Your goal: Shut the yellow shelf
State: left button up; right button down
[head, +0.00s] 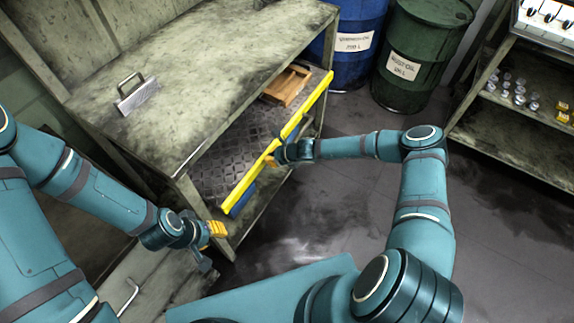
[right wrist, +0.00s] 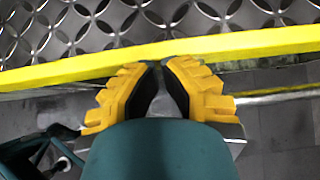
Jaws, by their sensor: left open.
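The yellow shelf is a diamond-patterned metal plate (head: 222,177) with a yellow front rail (head: 305,109), under the top of a grey-green workbench. Its rail appears to stand a little out from the bench frame. My right gripper (head: 277,157) is at the middle of the rail, from the outer side. In the right wrist view the rail (right wrist: 60,70) runs just beyond the fingertips (right wrist: 158,66), which are close together with nothing seen between them; contact is hard to tell. My left gripper (head: 219,229) is open, near the bench's near front corner, below the rail's near end.
A wooden tray (head: 287,86) lies on the shelf's far end. A metal block with a handle (head: 136,93) stands on the bench top (head: 190,60). Blue (head: 350,45) and green (head: 420,55) drums stand behind. A rack (head: 520,120) is at right. The floor (head: 340,200) before the bench is clear.

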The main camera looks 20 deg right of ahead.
pick_arm(q)
jog(key=shift+f, duration=0.35)
pick_arm(e)
jog(key=shift+w+a, duration=0.9)
jog(key=shift+w, duration=0.2)
